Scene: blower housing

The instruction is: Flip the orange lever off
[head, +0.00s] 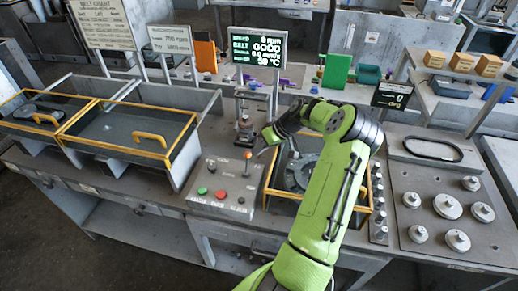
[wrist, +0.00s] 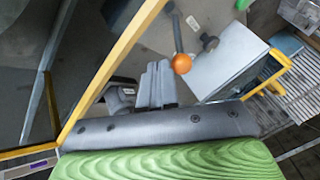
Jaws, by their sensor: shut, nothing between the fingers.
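The orange lever (head: 248,155) is a thin stalk with an orange ball, rising from the grey control box (head: 212,174). In the wrist view the orange ball (wrist: 181,64) sits just right of my fingertips, its dark stalk running up the picture. My gripper (head: 263,148) is beside the lever, just to its right in the head view. In the wrist view my gripper (wrist: 156,68) has its grey fingers together and empty. The ball looks close to the fingers; I cannot tell whether they touch. The lever's base is small and hard to make out.
The control box carries a green button (head: 202,190) and a red button (head: 220,194). A yellow-framed housing (head: 268,190) lies right of the box, under my arm. A yellow-edged bin (head: 120,150) stands left. A display (head: 257,48) stands behind.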

